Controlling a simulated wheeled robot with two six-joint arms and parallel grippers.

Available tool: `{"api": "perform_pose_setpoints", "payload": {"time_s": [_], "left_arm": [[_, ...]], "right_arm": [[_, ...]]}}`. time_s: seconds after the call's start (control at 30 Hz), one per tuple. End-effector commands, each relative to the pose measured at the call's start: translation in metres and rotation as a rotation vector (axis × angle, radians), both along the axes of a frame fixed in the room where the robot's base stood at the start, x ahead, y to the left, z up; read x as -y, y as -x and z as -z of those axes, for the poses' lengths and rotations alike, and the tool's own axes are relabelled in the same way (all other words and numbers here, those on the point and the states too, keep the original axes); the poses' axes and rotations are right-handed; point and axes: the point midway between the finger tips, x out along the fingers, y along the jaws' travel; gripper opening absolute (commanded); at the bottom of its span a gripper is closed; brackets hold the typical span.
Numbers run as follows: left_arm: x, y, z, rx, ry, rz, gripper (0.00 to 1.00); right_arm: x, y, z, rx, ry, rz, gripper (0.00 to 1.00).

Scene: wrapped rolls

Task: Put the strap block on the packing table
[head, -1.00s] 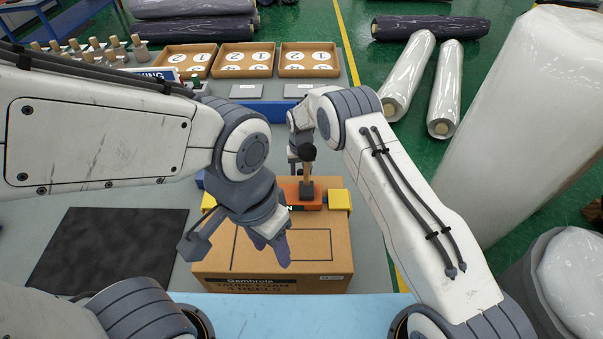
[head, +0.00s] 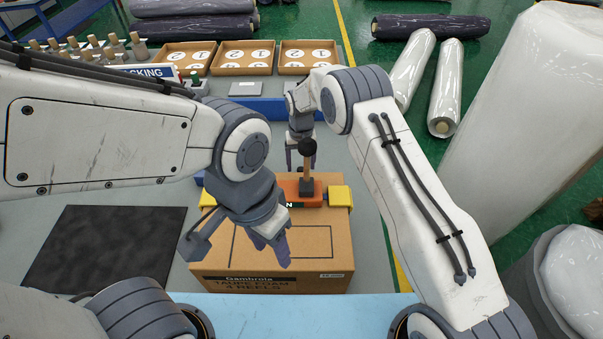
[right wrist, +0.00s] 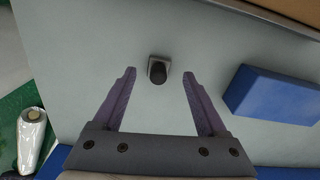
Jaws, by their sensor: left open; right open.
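The strap block, which I take to be the orange block (head: 288,188) with yellow ends and an upright black-knobbed handle, lies on top of a cardboard carton (head: 315,265). The packing table (head: 360,235) is the grey surface around the carton. My right gripper (head: 301,164) is open and empty, just behind the handle. In the right wrist view my right gripper (right wrist: 159,73) frames a small dark knob on a grey square base (right wrist: 157,72); I cannot tell whether it touches anything. My left gripper (head: 268,258) is open and empty above the carton's front part.
A blue block (right wrist: 273,95) lies beside the right gripper in the wrist view. A black mat (head: 105,250) lies left of the carton. Brown trays (head: 247,69) of numbered discs and several wooden-handled pieces (head: 95,45) line the back. A large wrapped roll (head: 530,110) stands right.

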Motion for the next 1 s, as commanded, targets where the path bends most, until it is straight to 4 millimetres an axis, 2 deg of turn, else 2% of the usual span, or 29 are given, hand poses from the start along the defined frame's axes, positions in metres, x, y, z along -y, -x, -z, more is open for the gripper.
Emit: {"api": "perform_pose_setpoints", "payload": {"time_s": [0.03, 0.2, 0.4, 0.57, 1.0], "left_arm": [[0.0, 0.0, 0.009, 0.0, 0.0, 0.0, 0.5], [0.0, 0.0, 0.019, 0.0, 0.0, 0.001, 0.5], [0.0, 0.0, 0.025, 0.0, 0.0, 0.001, 0.5], [0.0, 0.0, 0.025, 0.0, 0.0, 0.002, 0.5], [0.0, 0.0, 0.025, 0.0, 0.0, 0.001, 0.5]], "right_arm": [[0.0, -0.001, -0.01, 0.004, -0.001, 0.0, 0.75], [0.0, -0.001, -0.046, 0.004, -0.001, 0.0, 0.75], [0.0, 0.0, -0.072, 0.001, 0.0, 0.0, 0.75], [0.0, 0.001, -0.078, -0.001, 0.0, 0.0, 0.75], [0.001, 0.001, -0.079, 0.001, 0.0, 0.001, 0.75]]}}
